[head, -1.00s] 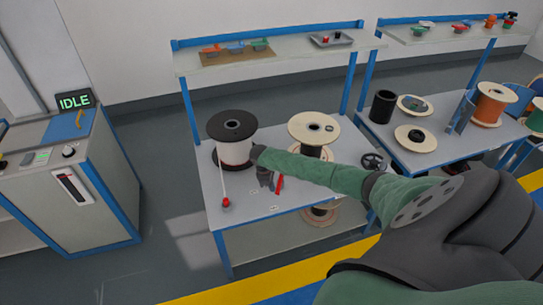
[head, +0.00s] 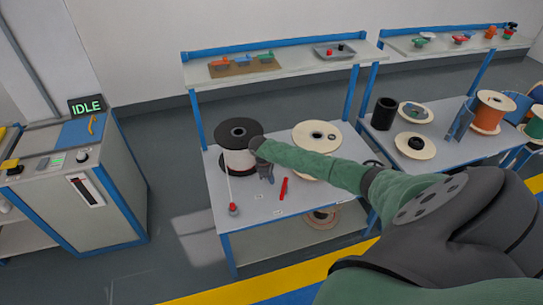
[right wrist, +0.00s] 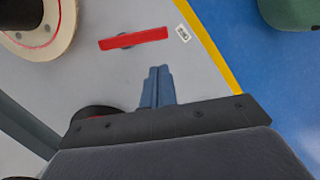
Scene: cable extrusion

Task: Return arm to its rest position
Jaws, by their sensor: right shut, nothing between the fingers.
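My right arm reaches in from the lower right in the head view, over the near workbench (head: 262,232). Its gripper (head: 267,174) points down just right of the black-flanged spool (head: 239,158) of white cable. In the right wrist view its blue-grey fingers (right wrist: 157,86) are together with nothing between them, over bare grey benchtop. A red bar (head: 283,188) lies on the bench to the right of the gripper, apart from it; it also shows beyond the fingertips in the right wrist view (right wrist: 134,39). My left gripper is not in view.
A cream-flanged spool (head: 316,138) stands behind my right forearm. A white strand runs from the black-flanged spool to a small red-tipped piece (head: 233,209). An IDLE machine (head: 100,195) stands at left. A second bench (head: 450,150) with spools is at right.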

